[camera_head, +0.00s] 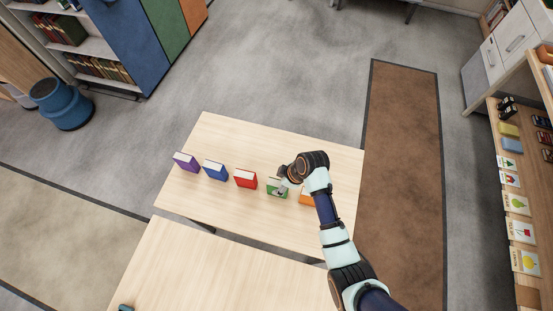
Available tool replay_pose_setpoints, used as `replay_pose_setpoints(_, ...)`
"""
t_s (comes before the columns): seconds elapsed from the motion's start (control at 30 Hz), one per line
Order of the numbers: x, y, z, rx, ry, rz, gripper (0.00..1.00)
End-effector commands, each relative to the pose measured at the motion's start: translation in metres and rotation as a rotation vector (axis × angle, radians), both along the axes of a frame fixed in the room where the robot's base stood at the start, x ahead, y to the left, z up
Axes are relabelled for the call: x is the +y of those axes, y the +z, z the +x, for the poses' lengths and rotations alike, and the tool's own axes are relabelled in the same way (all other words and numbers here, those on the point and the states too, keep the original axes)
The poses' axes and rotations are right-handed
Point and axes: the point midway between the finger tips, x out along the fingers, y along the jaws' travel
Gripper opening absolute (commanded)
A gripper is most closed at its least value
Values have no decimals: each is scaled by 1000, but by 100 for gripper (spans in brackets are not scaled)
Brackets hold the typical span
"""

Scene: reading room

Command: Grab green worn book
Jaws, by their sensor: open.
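The green book (275,192) stands upright on the wooden table (225,135), between a red book and an orange book. My arm reaches in from the lower right. My gripper (284,186) is open at the green book, over its upper right part. The gripper covers some of the book, and I cannot tell whether the fingers touch it or how worn it is.
A red book (245,179), a blue book (215,170) and a purple book (186,161) stand in a row to the left. An orange book (305,198) is partly hidden behind my arm. The table's back half is clear. A second table (220,270) is in front.

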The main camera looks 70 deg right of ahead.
Motion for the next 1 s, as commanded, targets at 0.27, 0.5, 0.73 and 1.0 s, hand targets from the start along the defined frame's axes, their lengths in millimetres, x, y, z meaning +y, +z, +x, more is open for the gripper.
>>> replay_pose_setpoints(0.27, -3, -26, 8, 2, -1, 1, 66)
replay_pose_setpoints(0.5, -6, -57, 20, 0, 0, -1, 66)
replay_pose_setpoints(0.73, -6, -57, 20, 0, -1, -2, 62)
replay_pose_setpoints(1.0, -6, -57, 20, 0, -1, -2, 17)
